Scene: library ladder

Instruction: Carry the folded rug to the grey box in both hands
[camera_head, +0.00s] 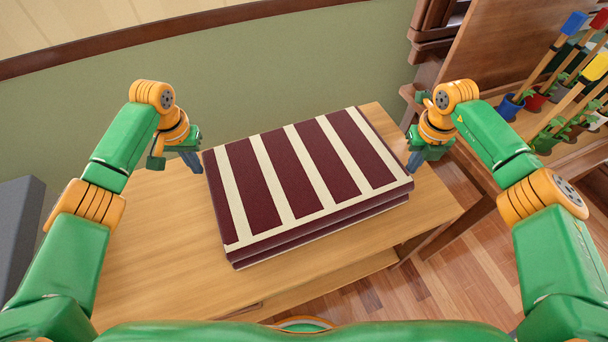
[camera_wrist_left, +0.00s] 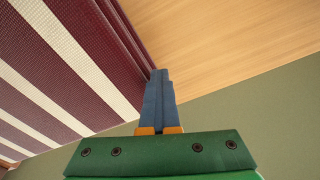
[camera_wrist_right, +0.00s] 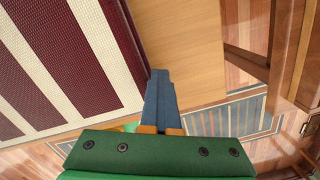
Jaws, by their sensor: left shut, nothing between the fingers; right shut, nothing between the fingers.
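The folded rug (camera_head: 305,180), dark red with cream stripes, lies flat in layers on a wooden table (camera_head: 150,255). My left gripper (camera_head: 192,163) is shut and empty just off the rug's left edge. In the left wrist view its fingers (camera_wrist_left: 158,98) point down beside the rug (camera_wrist_left: 70,60). My right gripper (camera_head: 414,162) is shut and empty just off the rug's right edge. In the right wrist view its fingers (camera_wrist_right: 160,98) are beside the rug (camera_wrist_right: 70,55). I cannot tell whether either touches it. A grey box (camera_head: 20,232) shows partly at the far left.
A green wall (camera_head: 270,75) stands behind the table. At the right is a wooden shelf or bench (camera_head: 575,150) with small potted plants (camera_head: 512,105) and colour-tipped sticks (camera_head: 573,24). Wood floor (camera_head: 440,290) shows at the lower right. The table left of the rug is bare.

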